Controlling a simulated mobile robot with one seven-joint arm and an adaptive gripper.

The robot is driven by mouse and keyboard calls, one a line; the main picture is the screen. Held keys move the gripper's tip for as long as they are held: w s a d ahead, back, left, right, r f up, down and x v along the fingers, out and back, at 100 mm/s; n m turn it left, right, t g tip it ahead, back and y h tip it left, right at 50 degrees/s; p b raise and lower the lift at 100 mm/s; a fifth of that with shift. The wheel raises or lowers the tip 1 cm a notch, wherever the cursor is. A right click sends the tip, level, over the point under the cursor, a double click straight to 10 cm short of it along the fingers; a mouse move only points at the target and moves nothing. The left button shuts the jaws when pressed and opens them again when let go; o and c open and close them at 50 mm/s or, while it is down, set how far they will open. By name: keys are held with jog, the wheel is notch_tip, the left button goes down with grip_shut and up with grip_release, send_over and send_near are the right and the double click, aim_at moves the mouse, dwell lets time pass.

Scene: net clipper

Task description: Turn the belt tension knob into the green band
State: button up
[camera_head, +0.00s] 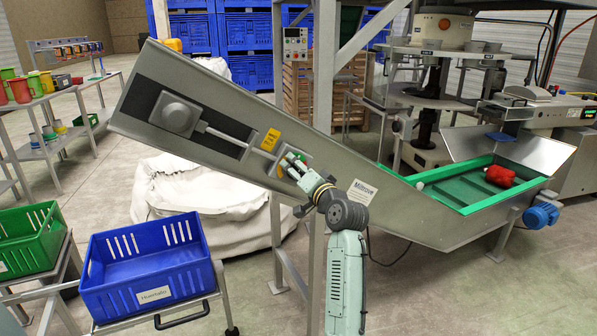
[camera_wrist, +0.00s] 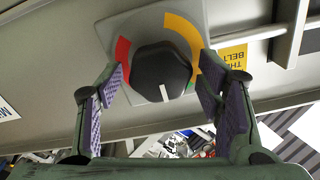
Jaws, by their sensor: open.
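The black belt tension knob (camera_wrist: 160,70) sits on a pale dial plate (camera_wrist: 140,28) in the middle of the wrist view. Its white pointer mark (camera_wrist: 163,93) points toward the bottom of that picture. A red band (camera_wrist: 122,50) lies left of the knob and a yellow band (camera_wrist: 184,32) at upper right. A little green (camera_wrist: 191,82) shows at lower right, mostly hidden by a finger. My gripper (camera_wrist: 164,58) is open, one finger on each side of the knob; I cannot tell whether they touch it. In the head view my gripper (camera_head: 291,163) covers the knob.
The knob is on the side of a slanted metal conveyor (camera_head: 400,200). A yellow label (camera_head: 271,139) and a metal rod (camera_head: 228,137) are close to my gripper. A grey post (camera_head: 322,90) stands behind. A blue crate (camera_head: 150,290) is at lower left.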

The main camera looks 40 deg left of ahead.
jog(key=v, duration=1.2)
dwell(0.5)
